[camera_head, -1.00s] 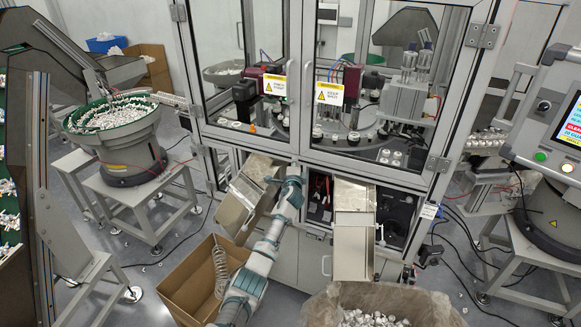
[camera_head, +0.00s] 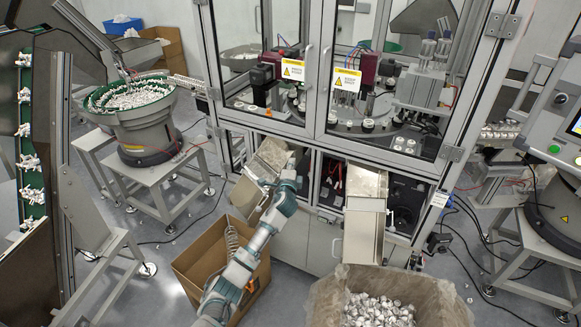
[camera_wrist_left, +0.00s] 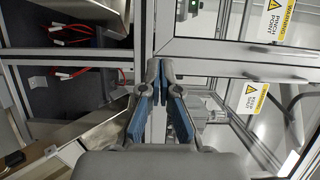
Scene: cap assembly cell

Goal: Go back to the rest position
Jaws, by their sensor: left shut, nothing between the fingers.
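My left gripper (camera_head: 287,180) is at the end of the grey and teal arm, in front of the assembly machine's lower front. It overlaps the left metal chute (camera_head: 262,165) in the head view; I cannot tell whether they touch. In the left wrist view, the gripper (camera_wrist_left: 161,66) shows its two blue-padded fingers with the tips together and nothing held between them. My right gripper is not in view.
The glass-doored machine (camera_head: 312,110) fills the centre, with a right chute (camera_head: 365,215) below. An open cardboard box (camera_head: 195,270) lies beneath my left arm. A lined bin of caps (camera_head: 335,300) stands front right. A bowl feeder (camera_head: 140,125) is at left.

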